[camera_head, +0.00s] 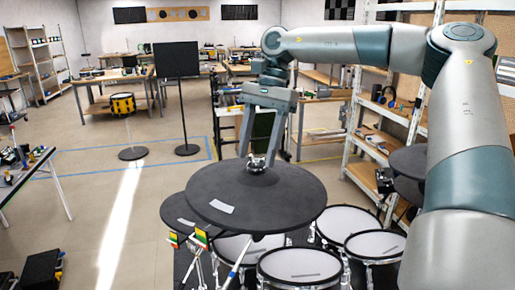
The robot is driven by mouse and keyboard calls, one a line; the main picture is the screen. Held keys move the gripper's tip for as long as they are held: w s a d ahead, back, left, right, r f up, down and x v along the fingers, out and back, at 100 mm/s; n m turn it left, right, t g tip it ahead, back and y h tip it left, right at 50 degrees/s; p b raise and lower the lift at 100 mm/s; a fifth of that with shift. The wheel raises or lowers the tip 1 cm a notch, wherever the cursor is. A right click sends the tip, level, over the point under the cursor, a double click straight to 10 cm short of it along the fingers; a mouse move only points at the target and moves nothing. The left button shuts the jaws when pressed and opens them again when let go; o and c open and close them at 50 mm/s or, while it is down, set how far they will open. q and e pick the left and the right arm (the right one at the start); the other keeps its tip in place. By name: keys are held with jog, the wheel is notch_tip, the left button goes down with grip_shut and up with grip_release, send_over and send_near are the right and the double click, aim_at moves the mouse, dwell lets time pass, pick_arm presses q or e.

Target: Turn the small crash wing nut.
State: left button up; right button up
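The crash is a large dark grey round cymbal pad (290,198) with a white label, in the lower middle of the head view. The small wing nut (256,165) is a shiny metal piece on top of its centre. My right gripper (257,158) comes down from above, with its two fingers apart on either side of the wing nut. The fingertips are close to the nut; I cannot tell whether they touch it. My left gripper is not in view.
A smaller dark pad (177,212) sits partly under the crash at the left. Several white mesh drum pads (300,265) stand below it. A white shelf rack (352,125) stands at the right.

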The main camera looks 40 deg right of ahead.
dwell(0.3)
jog(key=shift+d+r, duration=0.15)
jog(key=shift+r, duration=0.3)
jog(key=b+v, duration=0.2)
jog(key=v, duration=1.4)
jog(key=shift+r, duration=0.3)
